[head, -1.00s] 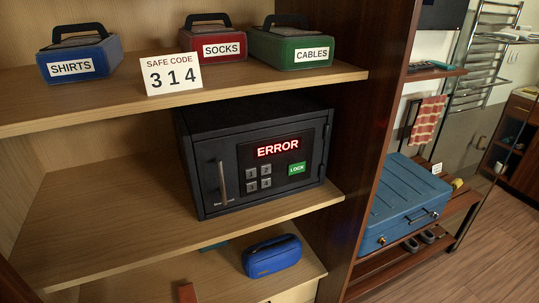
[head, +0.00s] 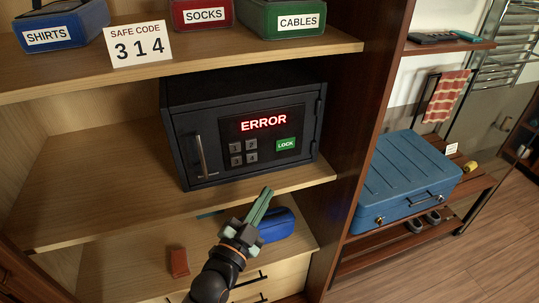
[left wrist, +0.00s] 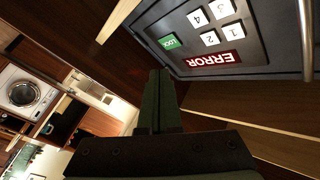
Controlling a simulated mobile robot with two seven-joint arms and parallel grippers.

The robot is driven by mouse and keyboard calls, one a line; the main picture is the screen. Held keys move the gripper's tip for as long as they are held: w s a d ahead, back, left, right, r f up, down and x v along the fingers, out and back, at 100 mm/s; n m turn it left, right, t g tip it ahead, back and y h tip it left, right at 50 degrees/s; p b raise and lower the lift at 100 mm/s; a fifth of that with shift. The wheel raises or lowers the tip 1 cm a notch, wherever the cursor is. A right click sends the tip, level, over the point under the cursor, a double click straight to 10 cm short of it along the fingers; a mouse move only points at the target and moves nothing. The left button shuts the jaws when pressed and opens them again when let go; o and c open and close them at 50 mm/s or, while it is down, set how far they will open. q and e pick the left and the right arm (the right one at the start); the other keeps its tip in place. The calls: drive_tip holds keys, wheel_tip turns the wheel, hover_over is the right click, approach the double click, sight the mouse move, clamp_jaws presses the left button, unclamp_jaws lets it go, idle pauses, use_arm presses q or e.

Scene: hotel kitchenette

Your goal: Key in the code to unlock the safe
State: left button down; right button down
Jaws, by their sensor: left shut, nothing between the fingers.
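The dark grey safe (head: 190,130) stands on the middle shelf with its door shut and a bar handle at its left. Its red display (head: 263,123) reads ERROR. In the left wrist view the keys (left wrist: 210,38) read 1 to 4, upside down. A white card (head: 138,45) on the upper shelf reads SAFE CODE 314. My left gripper (head: 262,196) is shut and empty, in front of and below the safe, apart from the keys. My right gripper is not in view.
Boxes for shirts (head: 60,28), socks (head: 203,15) and cables (head: 283,20) stand on the upper shelf. A blue case (head: 278,224) lies on the lower shelf, partly behind my gripper. A blue suitcase (head: 405,175) rests on a bench at right.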

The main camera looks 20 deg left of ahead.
sight(252, 158)
use_arm(q)
drive_tip(key=shift+r, duration=0.2)
drive_tip(key=shift+w, duration=0.1)
drive_tip(key=shift+w+a+b, duration=0.5)
drive_tip(key=shift+w+a, duration=0.3)
drive_tip(key=shift+w, duration=0.4)
drive_tip(key=shift+w+a+b, duration=0.5)
drive_tip(key=shift+w+a, duration=0.35)
drive_tip(key=shift+w, duration=0.35)
drive_tip(key=shift+w+a+b, duration=0.5)
drive_tip(key=shift+w+a, duration=0.3)
drive_tip(key=shift+w, duration=0.4)
drive_tip(key=shift+w+a, duration=0.1)
drive_tip(key=shift+w, duration=0.05)
drive_tip(key=shift+w+a, duration=0.15)
drive_tip(key=shift+w, duration=0.05)
